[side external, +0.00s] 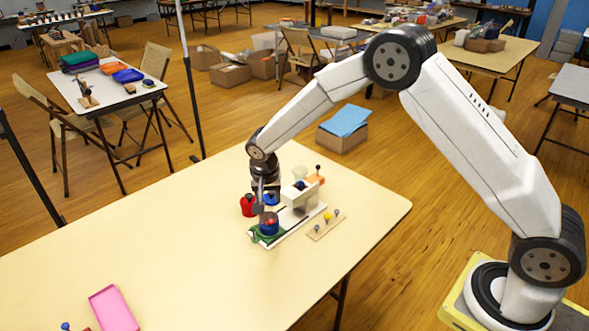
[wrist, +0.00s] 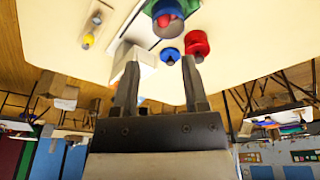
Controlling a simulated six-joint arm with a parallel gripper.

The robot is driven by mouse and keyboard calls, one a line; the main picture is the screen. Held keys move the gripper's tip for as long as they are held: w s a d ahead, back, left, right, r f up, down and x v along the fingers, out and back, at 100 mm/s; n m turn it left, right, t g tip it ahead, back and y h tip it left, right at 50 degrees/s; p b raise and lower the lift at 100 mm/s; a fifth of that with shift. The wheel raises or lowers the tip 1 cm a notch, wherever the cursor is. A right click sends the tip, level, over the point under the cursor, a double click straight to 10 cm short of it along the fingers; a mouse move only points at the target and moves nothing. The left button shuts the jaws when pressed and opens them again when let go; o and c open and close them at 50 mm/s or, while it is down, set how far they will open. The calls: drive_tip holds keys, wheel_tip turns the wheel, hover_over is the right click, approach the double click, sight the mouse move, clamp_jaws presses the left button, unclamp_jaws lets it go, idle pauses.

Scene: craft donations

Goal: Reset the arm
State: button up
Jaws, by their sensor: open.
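My gripper (side external: 265,192) points down over the table, above a small cluster of craft items. In the wrist view its fingers (wrist: 160,66) are apart with nothing held between them. A blue cup with red inside (side external: 269,226) stands on a green base on a white stand (side external: 291,215), just below my gripper; it also shows in the wrist view (wrist: 155,8). A red jar (side external: 247,206) stands left of my gripper, and in the wrist view it is a red round thing (wrist: 197,48). A smaller blue item (wrist: 169,57) shows between the fingertips' line, beyond them.
A wooden strip with several knobs (side external: 318,232) lies right of the stand. An orange block (side external: 316,179) sits behind it. A pink tray (side external: 114,308) lies at the front left. The table's (side external: 150,235) left and middle are mostly bare.

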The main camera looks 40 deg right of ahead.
drive_tip(key=s+d+r+n+y, duration=0.1)
drive_tip(key=s+r+n, duration=0.3)
drive_tip(key=s, duration=0.8)
drive_tip(key=s+d+r+n+y, duration=0.1)
drive_tip(key=s+d+r+n, duration=0.2)
drive_tip(key=s, duration=1)
drive_tip(key=shift+r+n+t, duration=0.4)
drive_tip(key=shift+r+n, duration=0.05)
drive_tip(key=shift+n, duration=0.35)
